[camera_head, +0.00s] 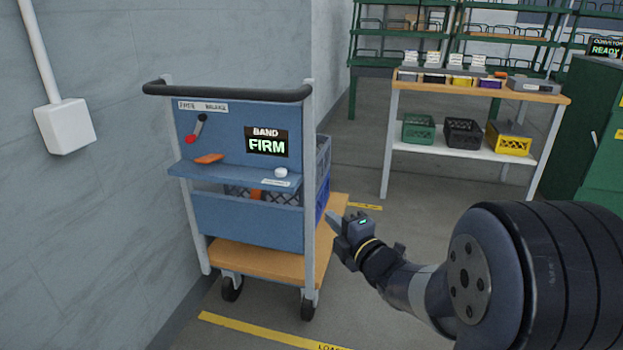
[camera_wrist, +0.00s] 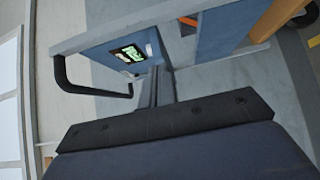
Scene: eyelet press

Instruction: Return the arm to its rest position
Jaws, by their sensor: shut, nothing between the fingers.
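My gripper (camera_head: 333,217) is shut and empty. In the head view it sits just right of the blue cart's right post, at about the height of the lower blue panel; I cannot tell whether it touches the cart. My arm reaches in from the right edge. The blue cart (camera_head: 248,222) stands against the wall, with a lit sign (camera_head: 267,142) reading "BAND FIRM" and a red-tipped lever (camera_head: 195,129). In the wrist view the gripper's fingers (camera_wrist: 160,84) point at the tilted cart, and its green-lit sign (camera_wrist: 129,54) shows beyond them.
The cart's shelf holds an orange piece (camera_head: 209,158) and a white round piece (camera_head: 281,172). A workbench (camera_head: 391,140) with several crates stands at the back, beside a green cabinet (camera_head: 600,130). Grey floor is open between cart and workbench. A wall (camera_head: 90,200) is close at left.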

